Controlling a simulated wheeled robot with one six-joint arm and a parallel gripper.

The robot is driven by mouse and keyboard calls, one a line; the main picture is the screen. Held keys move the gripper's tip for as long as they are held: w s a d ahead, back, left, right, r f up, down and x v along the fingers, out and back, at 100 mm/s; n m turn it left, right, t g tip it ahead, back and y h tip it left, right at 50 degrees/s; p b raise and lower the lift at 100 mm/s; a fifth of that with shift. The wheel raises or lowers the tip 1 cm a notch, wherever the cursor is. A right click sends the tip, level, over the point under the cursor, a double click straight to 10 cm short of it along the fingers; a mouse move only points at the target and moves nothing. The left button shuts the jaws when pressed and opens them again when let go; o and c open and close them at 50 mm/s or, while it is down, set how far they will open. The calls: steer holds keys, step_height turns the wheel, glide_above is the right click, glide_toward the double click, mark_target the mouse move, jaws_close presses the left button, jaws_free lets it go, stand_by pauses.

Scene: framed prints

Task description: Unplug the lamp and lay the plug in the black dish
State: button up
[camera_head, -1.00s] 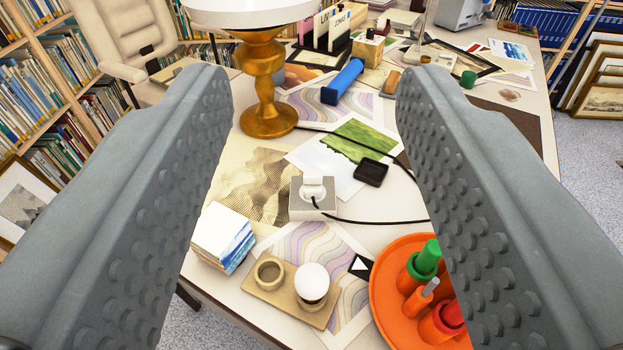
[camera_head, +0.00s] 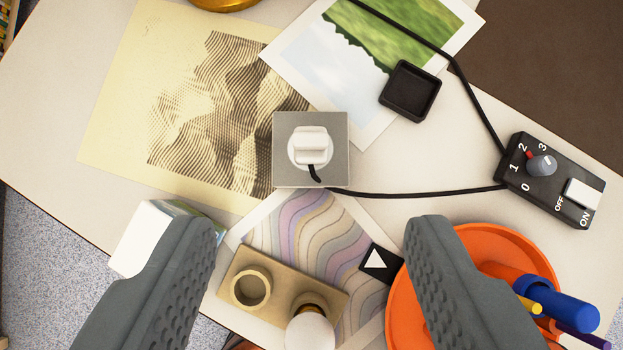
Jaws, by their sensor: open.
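The white plug (camera_head: 311,147) sits in the grey socket block (camera_head: 283,176) on the table, in the upper middle of the view. Its black cord (camera_head: 410,194) leaves the plug's lower side and runs right to a black control box (camera_head: 550,180) with a dial and a switch. The small square black dish (camera_head: 410,91) lies to the upper right of the socket and looks empty. The lamp's gold base (camera_head: 225,3) just shows at the top edge. My gripper (camera_head: 312,225) is open and empty, with its fingers wide apart below the socket in the picture.
A tan holder (camera_head: 275,293) with a round white-topped item stands between my fingers. An orange tray (camera_head: 510,245) with several coloured tubes is by the right finger, a white block (camera_head: 145,235) by the left. Prints lie flat around the socket.

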mark_target(310, 139)
steer(key=w+f+g, duration=0.2)
steer(key=f, duration=0.1)
steer(key=w+f+g, duration=0.2)
steer(key=w+f, duration=0.1)
steer(key=f, duration=0.1)
steer(key=w+f+g, duration=0.3)
steer(key=shift+f, duration=0.15)
steer(key=shift+f, duration=0.1)
steer(key=shift+f, duration=4.4)
jaws_close()
steer(key=shift+r, duration=2.9)
steer(key=shift+r, duration=0.1)
